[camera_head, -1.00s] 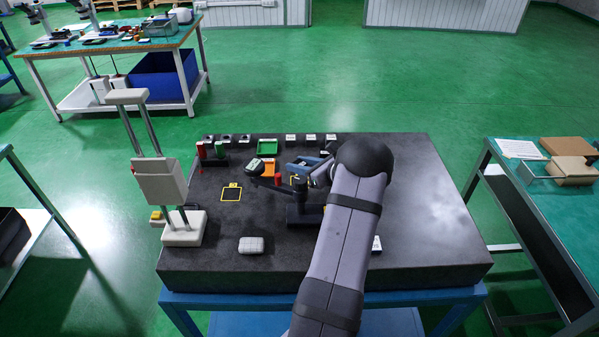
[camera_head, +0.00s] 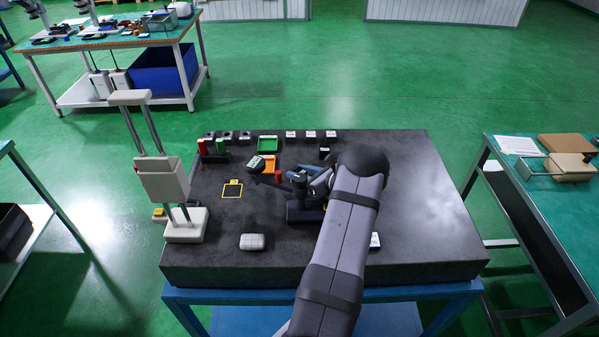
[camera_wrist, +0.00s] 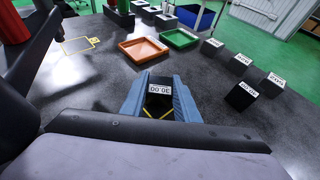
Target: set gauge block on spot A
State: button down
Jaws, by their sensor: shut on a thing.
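My gripper (camera_wrist: 160,97) has blue fingers shut on a dark gauge block (camera_wrist: 160,100), whose white label reads 30.00 upside down in the wrist view. Yellow lines (camera_wrist: 151,112) show on the plate just at the block's near side. I cannot tell whether the block touches the plate, and no letter shows there. Another yellow square outline with a small tag (camera_wrist: 82,45) lies empty to the left; in the head view it is the spot (camera_head: 232,190) left of my arm. Its letter is too small to read. In the head view my gripper (camera_head: 310,170) is partly hidden by my arm.
An orange tray (camera_wrist: 143,49) and a green tray (camera_wrist: 180,38) lie beyond the gripper. Several labelled blocks (camera_wrist: 240,62) stand to the right, one dark block (camera_wrist: 240,95) nearer. A measuring stand (camera_head: 300,208) stands close by my gripper. The granite plate's (camera_head: 430,220) right side is clear.

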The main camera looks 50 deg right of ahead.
jog(key=shift+f+b, duration=0.15)
jog(key=shift+b, duration=0.15)
jog(key=c, duration=1.4)
grip_release()
jog(key=shift+o, duration=0.2)
jog(key=shift+r+p, duration=0.2)
jog(key=shift+p, duration=0.1)
jog(key=b+v, duration=0.5)
jog(key=v, duration=0.5)
jog(key=shift+s, duration=0.25)
jog(key=shift+b+v, duration=0.35)
jog(key=shift+v, duration=0.45)
jog(key=shift+w+r, duration=0.1)
